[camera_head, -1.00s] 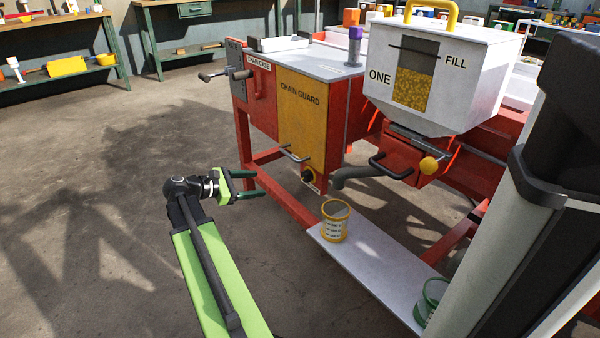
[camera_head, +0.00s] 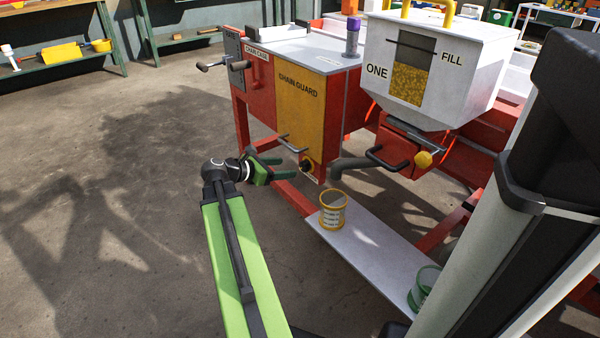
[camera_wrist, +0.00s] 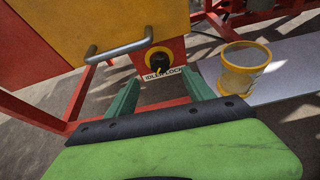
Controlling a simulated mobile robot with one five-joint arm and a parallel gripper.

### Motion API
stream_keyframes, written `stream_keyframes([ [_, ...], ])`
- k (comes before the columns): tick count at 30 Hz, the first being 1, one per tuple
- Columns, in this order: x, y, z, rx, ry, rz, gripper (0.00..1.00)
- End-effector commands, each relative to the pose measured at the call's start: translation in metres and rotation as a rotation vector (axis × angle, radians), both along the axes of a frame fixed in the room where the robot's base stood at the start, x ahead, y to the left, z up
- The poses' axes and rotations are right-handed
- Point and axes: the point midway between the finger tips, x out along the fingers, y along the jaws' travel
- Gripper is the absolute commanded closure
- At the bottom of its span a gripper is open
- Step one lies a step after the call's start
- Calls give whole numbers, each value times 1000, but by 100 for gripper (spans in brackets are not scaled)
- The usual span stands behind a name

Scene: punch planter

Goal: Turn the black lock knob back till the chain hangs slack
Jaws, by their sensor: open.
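The black lock knob (camera_head: 306,165) sits low on the red machine, at the bottom corner of the yellow chain guard (camera_head: 303,110). In the wrist view the knob (camera_wrist: 159,63) shows a yellow ring around it and a label reading "IDLER LOCK" below. My gripper (camera_head: 277,164) is open and empty, a short way left of the knob. In the wrist view its two dark green fingers (camera_wrist: 161,98) point toward the knob, which lies beyond and between their tips, apart from them. The chain is hidden behind the guard.
A grey bar handle (camera_head: 291,145) juts from the guard beside the knob. A grey spout (camera_head: 352,166) lies to the right. A yellow-rimmed cup (camera_head: 332,211) stands on the pale low shelf (camera_head: 365,248). Open concrete floor lies to the left.

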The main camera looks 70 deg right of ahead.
Motion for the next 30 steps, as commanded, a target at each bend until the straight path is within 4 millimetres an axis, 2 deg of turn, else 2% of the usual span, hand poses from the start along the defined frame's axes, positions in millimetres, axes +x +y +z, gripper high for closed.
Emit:
stream_keyframes([
  [1, -6, -12, -10, 0, 0, -3, 39],
  [9, -33, -54, -29, 1, 0, -2, 39],
  [14, -39, -64, -32, 1, -1, 0, 39],
  [22, -40, -65, -31, 0, 0, 0, 39],
  [30, -40, -65, -31, 0, 0, 0, 73],
])
